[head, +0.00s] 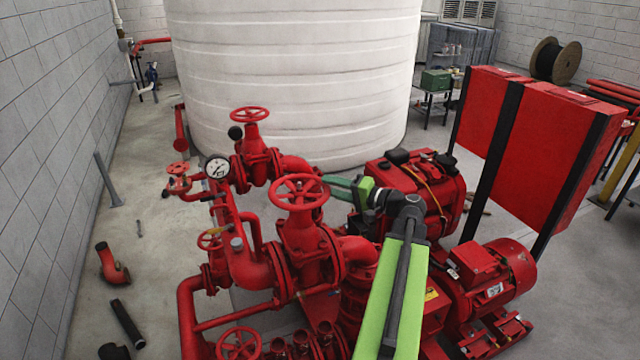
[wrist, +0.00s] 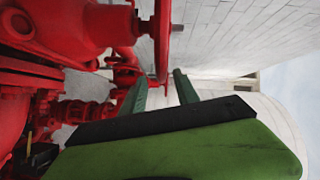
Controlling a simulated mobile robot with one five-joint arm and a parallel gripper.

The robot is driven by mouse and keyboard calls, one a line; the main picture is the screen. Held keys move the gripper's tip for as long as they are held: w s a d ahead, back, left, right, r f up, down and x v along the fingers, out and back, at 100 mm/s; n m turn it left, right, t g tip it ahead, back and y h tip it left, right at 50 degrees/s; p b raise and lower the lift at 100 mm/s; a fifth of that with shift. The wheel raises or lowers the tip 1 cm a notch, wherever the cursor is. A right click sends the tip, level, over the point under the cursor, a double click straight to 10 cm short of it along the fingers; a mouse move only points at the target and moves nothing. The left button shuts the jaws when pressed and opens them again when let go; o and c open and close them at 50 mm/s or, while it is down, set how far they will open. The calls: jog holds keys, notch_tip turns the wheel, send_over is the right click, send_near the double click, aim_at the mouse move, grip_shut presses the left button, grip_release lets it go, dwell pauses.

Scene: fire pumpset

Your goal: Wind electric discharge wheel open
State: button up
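A red handwheel (head: 298,190) sits on top of a red gate valve in the middle of the pump pipework; no label on it is readable. My gripper (head: 328,187) is at the right side of this wheel, with its green fingers pointing left towards the rim. In the wrist view, the fingers (wrist: 160,82) are apart with a gap between them. The red wheel (wrist: 162,40) shows nearly edge-on there, its rim in line with the gap. I cannot tell whether a finger touches the rim. The gripper holds nothing that I can see.
A second red handwheel (head: 250,114) stands behind, near a pressure gauge (head: 217,167). Another handwheel (head: 239,343) is low at the front. A red motor (head: 490,275) and red cabinets (head: 550,150) are on the right. A white tank (head: 295,80) stands behind.

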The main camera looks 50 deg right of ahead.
aim_at(318, 180)
jog(key=w, duration=0.1)
jog(key=w+a, duration=0.1)
jog(key=w, duration=0.1)
jog(key=shift+w+a+r, duration=0.15)
jog(key=shift+w+a, duration=0.05)
jog(key=shift+w+d+f, duration=0.1)
jog(key=shift+w+f, duration=0.05)
jog(key=shift+w, duration=0.25)
jog(key=shift+w+d+f, duration=0.1)
jog(key=shift+w, duration=0.3)
jog(key=shift+s+a+r, duration=0.2)
jog(key=shift+s, duration=0.15)
jog(key=c, duration=0.4)
jog(key=shift+w+d+f, duration=0.1)
jog(key=shift+w, duration=0.1)
grip_shut()
